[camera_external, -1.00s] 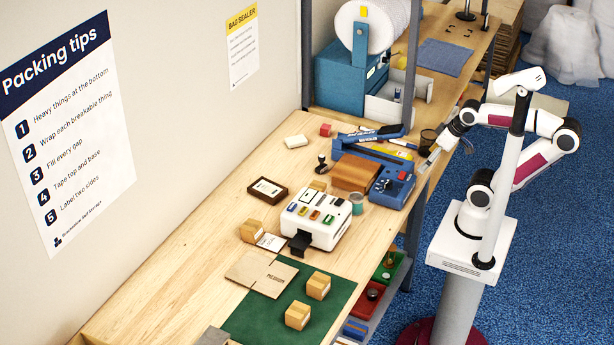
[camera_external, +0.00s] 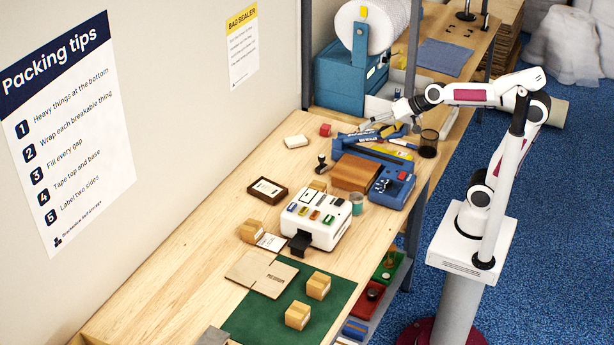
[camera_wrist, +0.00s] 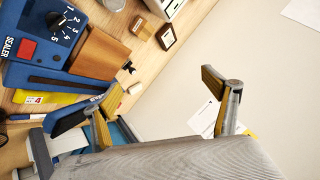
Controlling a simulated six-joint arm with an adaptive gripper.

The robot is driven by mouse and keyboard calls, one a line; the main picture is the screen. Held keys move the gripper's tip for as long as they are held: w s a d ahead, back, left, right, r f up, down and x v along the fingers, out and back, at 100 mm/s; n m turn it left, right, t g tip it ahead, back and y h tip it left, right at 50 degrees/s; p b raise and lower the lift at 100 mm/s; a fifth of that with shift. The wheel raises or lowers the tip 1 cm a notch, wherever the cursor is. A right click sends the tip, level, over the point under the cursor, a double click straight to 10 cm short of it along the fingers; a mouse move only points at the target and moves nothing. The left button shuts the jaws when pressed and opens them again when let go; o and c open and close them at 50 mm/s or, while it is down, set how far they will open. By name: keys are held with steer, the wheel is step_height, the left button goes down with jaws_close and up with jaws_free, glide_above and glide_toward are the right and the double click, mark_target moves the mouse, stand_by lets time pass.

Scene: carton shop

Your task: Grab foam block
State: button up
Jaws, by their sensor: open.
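A small white block (camera_external: 296,141), which looks like the foam block, lies on the wooden bench near the wall. A small red cube (camera_external: 325,130) sits just beyond it. My gripper (camera_external: 372,124) is over the far part of the bench, to the right of both and apart from them. In the wrist view my gripper (camera_wrist: 160,104) has its two fingers spread wide, with nothing held between them. A small pale block (camera_wrist: 135,88) shows between the fingers; I cannot tell surely that it is the white block. The red cube is not clear there.
A blue sealer (camera_external: 392,187), a brown block (camera_external: 355,173) and a dark cup (camera_external: 428,144) stand near my arm. A white label machine (camera_external: 318,219) stands nearer the front. A shelf post (camera_external: 413,70) rises behind. Bare bench lies left of the white block.

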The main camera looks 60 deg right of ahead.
steer(key=w+d+r+m+t+h, duration=0.25)
steer(key=w+m, duration=0.75)
steer(key=w, duration=0.7)
steer(key=w+d+r+m+t+h, duration=0.1)
steer(key=w+m+t+h, duration=0.15)
steer(key=w+m, duration=1.1)
steer(key=w+d+f+m+g+h, duration=0.1)
steer(key=w+d+f+m+h, duration=0.45)
steer(key=w+f, duration=0.6)
steer(key=s+d+f+m+g, duration=0.1)
steer(key=f+m+g, duration=0.1)
steer(key=f, duration=0.4)
steer(key=s+d+f+m+g+h, duration=0.1)
steer(key=d+f+m+g, duration=0.1)
steer(key=f+m, duration=0.3)
steer(key=s+d+f+m+g+h, duration=0.1)
steer(key=f+m, duration=0.3)
steer(key=f, duration=0.3)
steer(key=shift+s+d+f+g+h, duration=0.1)
steer(key=shift+d+g+h, duration=0.15)
steer(key=shift+d+g, duration=0.15)
steer(key=shift+s+f+m, duration=0.15)
steer(key=shift+f+m, duration=0.15)
steer(key=shift+f, duration=0.05)
